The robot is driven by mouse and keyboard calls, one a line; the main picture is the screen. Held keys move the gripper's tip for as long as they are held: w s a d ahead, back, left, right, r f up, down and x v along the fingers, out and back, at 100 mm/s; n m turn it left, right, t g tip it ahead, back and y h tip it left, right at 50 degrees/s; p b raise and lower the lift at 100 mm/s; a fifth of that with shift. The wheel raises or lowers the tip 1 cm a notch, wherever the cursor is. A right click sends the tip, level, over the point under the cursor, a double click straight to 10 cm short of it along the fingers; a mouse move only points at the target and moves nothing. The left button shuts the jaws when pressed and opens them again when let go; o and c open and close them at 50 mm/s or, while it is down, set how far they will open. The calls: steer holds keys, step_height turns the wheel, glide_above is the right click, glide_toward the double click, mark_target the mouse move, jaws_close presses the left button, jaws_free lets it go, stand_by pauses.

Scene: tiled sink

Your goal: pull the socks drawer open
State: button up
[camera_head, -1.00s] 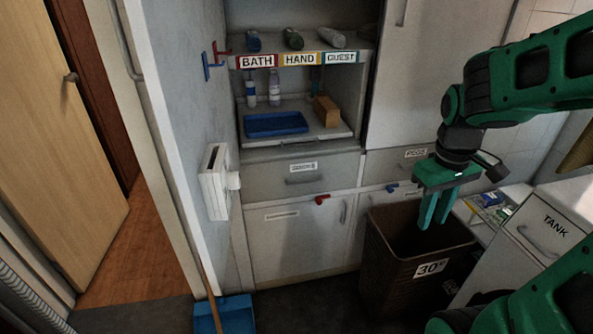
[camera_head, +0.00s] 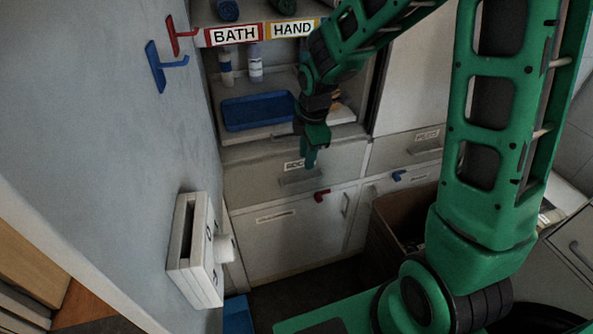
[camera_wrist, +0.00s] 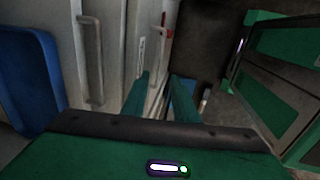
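The left drawer (camera_head: 250,178) is closed in the cabinet under the shelf. Its label (camera_head: 294,165) is partly covered by my gripper and seems to begin "SOC". Its grey bar handle (camera_head: 300,181) is just below my fingertips in the head view. My gripper (camera_head: 310,160) points down in front of this drawer. In the wrist view, its two green fingers (camera_wrist: 163,82) stand apart, with a pale bar showing between them. I cannot tell whether they touch the handle. The right drawer (camera_head: 405,148) is also closed; its label is too blurred to read.
A blue tray (camera_head: 256,112) sits on the pull-out shelf above. A brown bin (camera_head: 395,215) stands at lower right, partly behind my arm. A white wall box (camera_head: 195,250) juts out at left.

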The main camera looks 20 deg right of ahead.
mark_target(303, 182)
steer(key=f, duration=0.3)
steer(key=w+f, duration=0.1)
steer(key=f, duration=0.3)
steer(key=w+f, duration=0.1)
steer(key=f, duration=0.2)
steer(key=shift+a+f, duration=0.15)
steer(key=shift+f, duration=0.05)
jaws_close()
steer(key=shift+w+r, duration=0.1)
stand_by(1.1)
